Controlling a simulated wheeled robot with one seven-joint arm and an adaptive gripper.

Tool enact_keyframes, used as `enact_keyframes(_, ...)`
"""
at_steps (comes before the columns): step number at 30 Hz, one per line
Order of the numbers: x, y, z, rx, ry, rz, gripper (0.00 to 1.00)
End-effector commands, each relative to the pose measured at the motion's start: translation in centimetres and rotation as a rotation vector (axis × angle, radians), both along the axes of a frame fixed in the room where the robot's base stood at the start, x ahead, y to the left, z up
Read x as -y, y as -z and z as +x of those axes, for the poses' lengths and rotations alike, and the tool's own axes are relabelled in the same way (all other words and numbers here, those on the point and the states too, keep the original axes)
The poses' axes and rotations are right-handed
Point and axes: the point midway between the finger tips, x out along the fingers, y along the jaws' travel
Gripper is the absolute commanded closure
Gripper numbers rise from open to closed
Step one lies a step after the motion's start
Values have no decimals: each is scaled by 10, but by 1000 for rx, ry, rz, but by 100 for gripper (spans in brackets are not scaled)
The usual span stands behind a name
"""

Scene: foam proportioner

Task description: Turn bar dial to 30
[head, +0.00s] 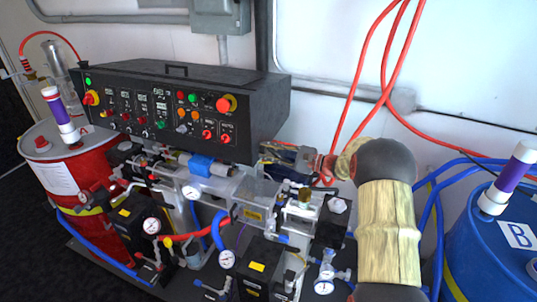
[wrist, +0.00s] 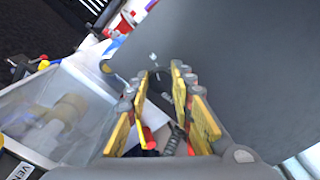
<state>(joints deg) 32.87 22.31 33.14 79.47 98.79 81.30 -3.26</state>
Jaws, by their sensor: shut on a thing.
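My gripper (wrist: 159,88) shows in the wrist view with its yellow-padded fingers on both sides of a dark round knob (wrist: 158,80). It is shut on this knob, which looks like the bar dial. The knob sits against a grey surface with small white marks (wrist: 153,59) above it. The marks are too small to read, so the setting cannot be told. In the head view my gripper (head: 272,158) is beside the lower right end of the black control panel (head: 264,105). The dial is hidden there.
Clear housings, hoses and several gauges, one a white-faced gauge (head: 227,259), crowd the space below the panel. A red drum (head: 90,160) stands at left and a blue drum (head: 480,250) at right. Red hoses (head: 372,95) hang behind my arm.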

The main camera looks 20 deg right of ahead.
Motion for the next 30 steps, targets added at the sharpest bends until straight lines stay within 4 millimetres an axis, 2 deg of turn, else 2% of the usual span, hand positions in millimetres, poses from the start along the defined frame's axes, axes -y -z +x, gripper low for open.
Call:
enact_keyframes(12,0,0,0,4,1,-5,100)
enact_keyframes(13,0,0,0,4,1,-5,76)
enact_keyframes(22,0,0,0,4,0,-4,59)
enact_keyframes(30,0,0,0,4,0,-4,58)
